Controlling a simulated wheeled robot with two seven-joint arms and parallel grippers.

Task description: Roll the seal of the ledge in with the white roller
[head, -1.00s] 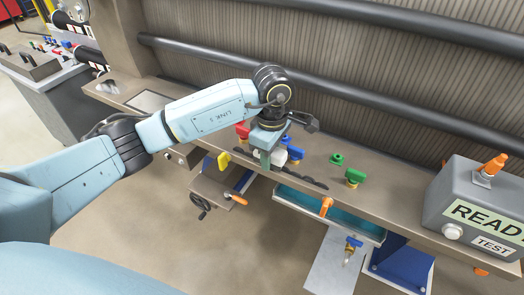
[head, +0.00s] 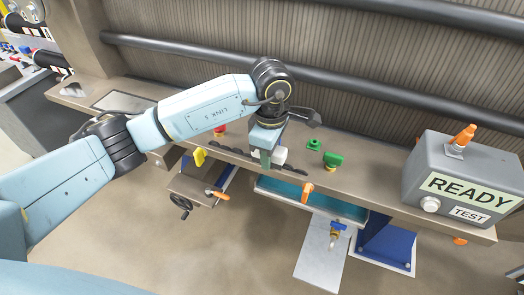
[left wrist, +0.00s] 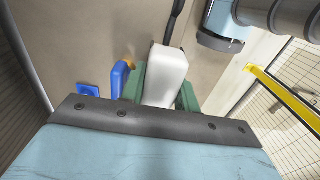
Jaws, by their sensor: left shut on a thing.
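My left gripper (head: 266,158) is at the ledge (head: 370,183), near its front edge. In the left wrist view its green fingers (left wrist: 165,95) are shut on the white roller (left wrist: 168,72), one on each side. The roller also shows in the head view (head: 281,155), just right of the fingers. The seal (head: 288,168) is a black strip along the front of the ledge. My right gripper is not in view.
Green knobs (head: 333,160) stand on the ledge right of the gripper. A blue handle (left wrist: 120,80) is close beside the fingers in the left wrist view. A yellow handle (head: 199,157) and an orange one (head: 307,192) are at the front edge. A grey READY box (head: 465,165) stands at the right end.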

